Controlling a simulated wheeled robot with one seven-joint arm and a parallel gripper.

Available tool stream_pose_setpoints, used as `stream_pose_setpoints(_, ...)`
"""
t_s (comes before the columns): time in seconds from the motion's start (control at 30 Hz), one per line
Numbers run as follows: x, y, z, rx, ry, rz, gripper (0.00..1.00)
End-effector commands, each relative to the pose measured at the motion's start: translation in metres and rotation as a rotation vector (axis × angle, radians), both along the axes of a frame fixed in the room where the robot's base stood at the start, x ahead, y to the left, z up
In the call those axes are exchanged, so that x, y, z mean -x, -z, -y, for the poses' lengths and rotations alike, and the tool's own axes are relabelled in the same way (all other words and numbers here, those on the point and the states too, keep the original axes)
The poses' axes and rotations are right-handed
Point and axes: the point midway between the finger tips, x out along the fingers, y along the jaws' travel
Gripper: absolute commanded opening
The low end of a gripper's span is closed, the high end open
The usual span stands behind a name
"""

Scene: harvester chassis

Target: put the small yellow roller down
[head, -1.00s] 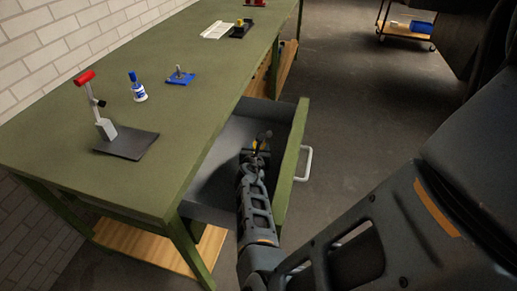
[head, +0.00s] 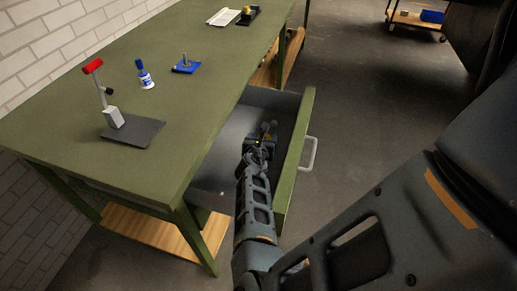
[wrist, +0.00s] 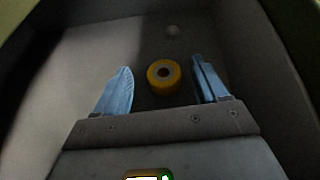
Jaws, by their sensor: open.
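The small yellow roller (wrist: 163,77) shows in the wrist view as a yellow ring with a dark hole, on the grey drawer floor. My gripper (wrist: 163,90) is open, with one blue-grey finger on each side of the roller and a visible gap to both. In the head view my gripper (head: 262,138) is inside the open drawer (head: 295,160) of the green bench. The roller is mostly hidden by my gripper in the head view.
The green bench top (head: 170,110) carries a red-handled press (head: 112,110) on a dark plate, a blue-and-white bottle (head: 145,75) and a blue fixture (head: 186,66). The drawer walls stand close around my gripper.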

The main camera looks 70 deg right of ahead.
Motion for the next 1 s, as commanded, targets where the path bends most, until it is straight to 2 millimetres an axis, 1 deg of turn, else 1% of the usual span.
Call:
stream_pose_setpoints(0.03, 0.000, -0.002, -0.007, -0.001, -0.003, 0.001, 0.72)
stream_pose_setpoints(0.4, 0.012, -0.024, -0.060, -0.002, -0.001, 0.001, 0.72)
stream_pose_setpoints(0.5, 0.014, -0.030, -0.073, -0.001, -0.001, 0.001, 0.72)
stream_pose_setpoints(0.63, 0.017, -0.034, -0.083, -0.001, 0.001, -0.001, 0.72)
stream_pose_setpoints(0.8, 0.019, -0.037, -0.087, 0.000, 0.002, -0.001, 0.72)
stream_pose_setpoints(0.87, 0.018, -0.040, -0.083, 0.007, 0.004, 0.008, 0.72)
stream_pose_setpoints(0.97, 0.013, -0.060, -0.061, 0.047, 0.009, 0.068, 0.72)
stream_pose_setpoints(1.0, 0.010, -0.076, -0.046, 0.077, 0.013, 0.114, 0.72)
